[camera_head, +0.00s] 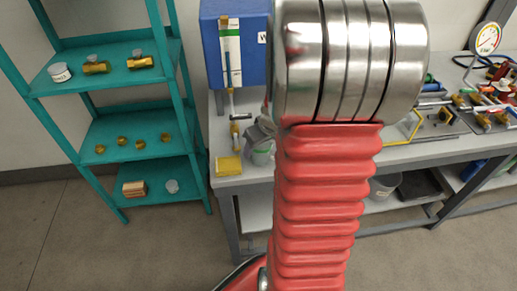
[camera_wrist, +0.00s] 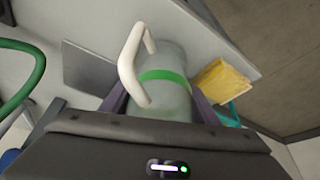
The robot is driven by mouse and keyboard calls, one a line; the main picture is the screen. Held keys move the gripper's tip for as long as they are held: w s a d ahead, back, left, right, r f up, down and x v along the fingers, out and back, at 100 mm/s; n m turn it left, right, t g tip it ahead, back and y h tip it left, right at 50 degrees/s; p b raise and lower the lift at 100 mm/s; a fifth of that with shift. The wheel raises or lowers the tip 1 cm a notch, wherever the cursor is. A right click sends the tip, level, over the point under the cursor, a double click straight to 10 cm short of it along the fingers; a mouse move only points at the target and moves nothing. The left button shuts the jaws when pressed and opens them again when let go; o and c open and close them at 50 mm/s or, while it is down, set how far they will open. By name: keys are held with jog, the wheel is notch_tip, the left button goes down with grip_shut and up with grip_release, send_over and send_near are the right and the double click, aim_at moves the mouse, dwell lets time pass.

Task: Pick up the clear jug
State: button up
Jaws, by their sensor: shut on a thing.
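The clear jug (camera_wrist: 172,60) is a cloudy see-through vessel with a green band and a white handle. In the wrist view it stands between the two fingers of my gripper (camera_wrist: 160,100), which is shut on it. The handle points to the left, outside the grip. In the head view my gripper (camera_head: 259,133) is mostly hidden behind my red and silver arm. Only a small part of the jug (camera_head: 262,157) shows below it, at the workbench's left end. I cannot tell whether its base touches the bench.
A folded yellow cloth (camera_head: 228,166) lies at the bench's (camera_head: 225,182) left front corner, close to the jug. A blue board (camera_head: 209,45) stands behind. A teal shelf (camera_head: 118,101) with brass fittings stands left. A gauge (camera_head: 487,38) and several tools are at right.

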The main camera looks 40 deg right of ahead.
notch_tip(320, 180, up, 10)
jog(key=shift+f, duration=0.25)
